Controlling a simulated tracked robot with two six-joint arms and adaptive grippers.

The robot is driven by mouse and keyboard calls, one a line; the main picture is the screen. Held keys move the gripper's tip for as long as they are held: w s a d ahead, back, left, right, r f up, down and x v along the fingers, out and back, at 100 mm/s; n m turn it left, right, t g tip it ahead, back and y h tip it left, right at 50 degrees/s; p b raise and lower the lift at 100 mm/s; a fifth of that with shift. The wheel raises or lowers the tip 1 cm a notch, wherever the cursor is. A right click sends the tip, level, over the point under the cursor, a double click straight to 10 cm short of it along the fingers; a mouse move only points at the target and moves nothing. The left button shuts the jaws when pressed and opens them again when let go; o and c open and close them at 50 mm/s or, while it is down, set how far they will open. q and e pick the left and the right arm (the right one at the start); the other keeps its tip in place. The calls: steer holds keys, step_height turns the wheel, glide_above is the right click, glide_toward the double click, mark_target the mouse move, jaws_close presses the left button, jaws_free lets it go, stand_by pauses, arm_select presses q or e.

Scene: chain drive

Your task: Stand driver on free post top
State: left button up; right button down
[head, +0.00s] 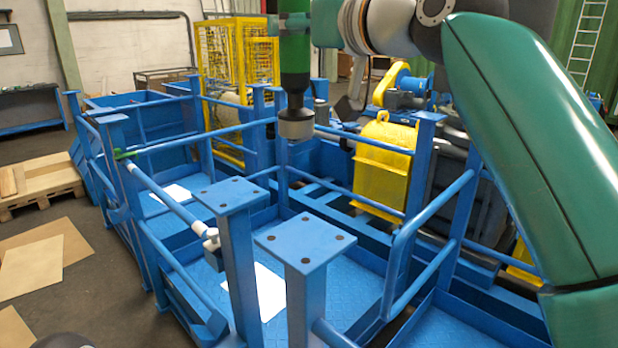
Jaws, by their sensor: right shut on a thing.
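The driver (295,65) has a green and black body with a grey socket-like end pointing down. It hangs upright in the upper middle of the head view, its top cut off by the picture edge. My right gripper (293,22) is shut around its green upper part. Two blue post tops (230,195) and (305,241) stand in front, bare square plates with dark holes. The driver appears above and beyond them, apart from both. Further bare-looking post tops are at the left (110,118) and right (429,117). My left gripper is out of view.
Blue rails (420,215) join the posts around the sunken floor. A yellow housing (383,165) stands behind. White sheets (268,290) lie on the floor; a pallet (40,185) is at left.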

mark_target(311, 134)
steer(key=f+b, duration=0.2)
steer(key=f, duration=0.2)
steer(key=d+f+b, duration=0.1)
steer(key=f+b, duration=0.2)
steer(key=f, duration=0.1)
steer(key=f+b, duration=0.3)
steer(key=f, duration=0.2)
steer(key=shift+d, duration=0.25)
steer(key=shift+a+f+b, duration=0.1)
steer(key=shift+f+b, duration=0.2)
steer(key=shift+f, duration=0.45)
step_height(311, 134, down, 4)
steer(key=shift+r+b, duration=0.15)
steer(key=shift+b, duration=0.55)
steer(key=shift+s, duration=0.1)
steer(key=c, duration=1)
jaws_free()
steer(key=shift+f, duration=0.2)
steer(key=o, duration=0.4)
steer(key=shift+c, duration=0.2)
